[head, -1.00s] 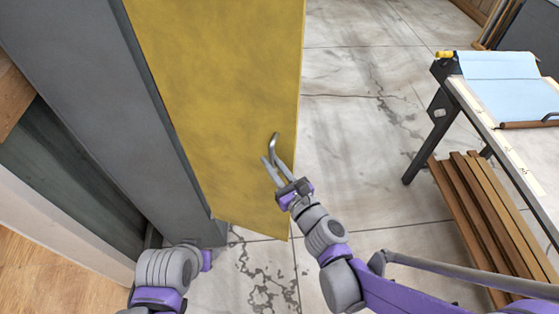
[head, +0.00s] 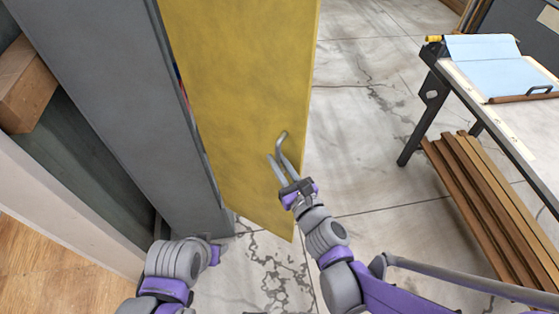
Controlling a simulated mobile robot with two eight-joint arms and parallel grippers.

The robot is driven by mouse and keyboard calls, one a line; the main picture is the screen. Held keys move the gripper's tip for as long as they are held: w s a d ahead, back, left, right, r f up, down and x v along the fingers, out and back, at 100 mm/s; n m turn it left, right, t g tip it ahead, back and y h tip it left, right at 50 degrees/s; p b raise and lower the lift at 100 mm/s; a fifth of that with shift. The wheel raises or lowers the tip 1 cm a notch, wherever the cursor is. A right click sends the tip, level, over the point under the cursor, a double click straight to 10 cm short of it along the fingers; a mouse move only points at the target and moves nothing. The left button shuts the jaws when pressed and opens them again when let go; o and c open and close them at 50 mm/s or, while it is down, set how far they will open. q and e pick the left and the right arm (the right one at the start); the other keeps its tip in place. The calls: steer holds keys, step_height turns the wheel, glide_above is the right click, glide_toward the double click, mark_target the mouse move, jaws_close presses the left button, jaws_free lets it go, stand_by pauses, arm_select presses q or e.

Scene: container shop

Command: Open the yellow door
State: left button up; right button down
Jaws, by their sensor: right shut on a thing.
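The yellow door (head: 238,90) stands ajar, its left edge beside the grey frame post (head: 118,110) and a narrow gap showing between them. Its grey metal handle (head: 282,143) is near the door's right edge. My right gripper (head: 276,167) is at the handle, its fingers shut on it; the exact contact is small in the picture. My left arm shows at the lower left, near the foot of the post; its gripper fingers are not visible.
A workbench (head: 515,137) with a blue sheet (head: 497,62) stands at the right. Brown planks (head: 490,195) lie below it. The concrete floor (head: 365,125) between door and bench is clear. A wooden beam (head: 28,85) is at the left.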

steer(key=shift+s+a, duration=0.15)
steer(key=shift+s, duration=0.05)
stand_by(0.4)
steer(key=c, duration=1.1)
jaws_free()
steer(key=v, duration=1)
steer(key=shift+s, duration=0.35)
